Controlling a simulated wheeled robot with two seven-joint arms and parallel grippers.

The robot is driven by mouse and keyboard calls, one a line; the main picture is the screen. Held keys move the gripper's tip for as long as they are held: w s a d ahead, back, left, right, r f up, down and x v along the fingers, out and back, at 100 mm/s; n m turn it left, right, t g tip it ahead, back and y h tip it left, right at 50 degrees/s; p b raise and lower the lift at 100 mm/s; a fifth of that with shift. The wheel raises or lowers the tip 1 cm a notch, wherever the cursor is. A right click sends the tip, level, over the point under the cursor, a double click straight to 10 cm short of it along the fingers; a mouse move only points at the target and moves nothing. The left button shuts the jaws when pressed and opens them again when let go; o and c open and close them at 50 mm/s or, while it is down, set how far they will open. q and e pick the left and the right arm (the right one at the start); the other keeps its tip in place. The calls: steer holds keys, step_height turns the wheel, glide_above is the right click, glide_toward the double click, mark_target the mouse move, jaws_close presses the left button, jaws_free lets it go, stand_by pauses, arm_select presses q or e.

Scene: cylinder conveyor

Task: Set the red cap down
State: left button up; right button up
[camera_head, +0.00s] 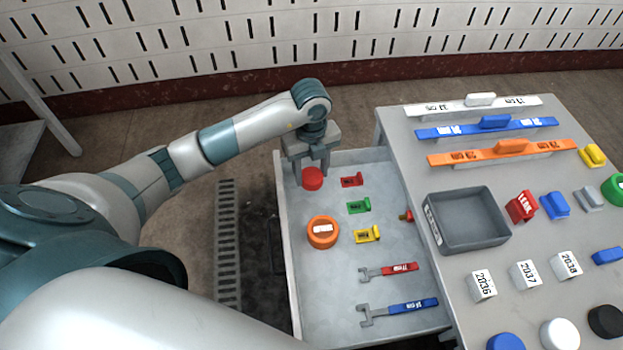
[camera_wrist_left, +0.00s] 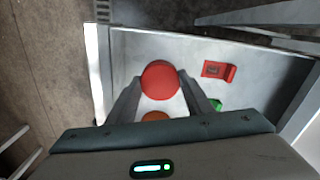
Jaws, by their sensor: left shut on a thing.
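The red cap (camera_head: 312,179) is a round red piece at the far left end of the open drawer (camera_head: 335,290). My left gripper (camera_head: 311,170) is over that end of the drawer, shut on the red cap. In the left wrist view the red cap (camera_wrist_left: 160,80) sits between the tips of the two fingers of my left gripper (camera_wrist_left: 162,92). I cannot tell whether the cap touches the drawer floor. My right gripper is not in view.
Red (camera_head: 352,181), green (camera_head: 358,207) and yellow (camera_head: 367,234) pieces and two wrenches (camera_head: 398,307) lie in the drawer. The tabletop (camera_head: 405,140) at right holds a grey tray (camera_head: 432,222), long bars and blocks.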

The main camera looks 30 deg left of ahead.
mark_target(311, 175)
arm_select(q)
steer(key=shift+f, duration=0.6)
step_height(311, 175, down, 2)
steer(key=shift+f+p, duration=0.1)
steer(key=shift+p, duration=0.3)
steer(key=shift+f, duration=0.3)
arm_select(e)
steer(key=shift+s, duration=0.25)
arm_select(q)
steer(key=shift+f, duration=0.15)
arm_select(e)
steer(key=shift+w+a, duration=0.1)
arm_select(q)
steer(key=o, duration=1)
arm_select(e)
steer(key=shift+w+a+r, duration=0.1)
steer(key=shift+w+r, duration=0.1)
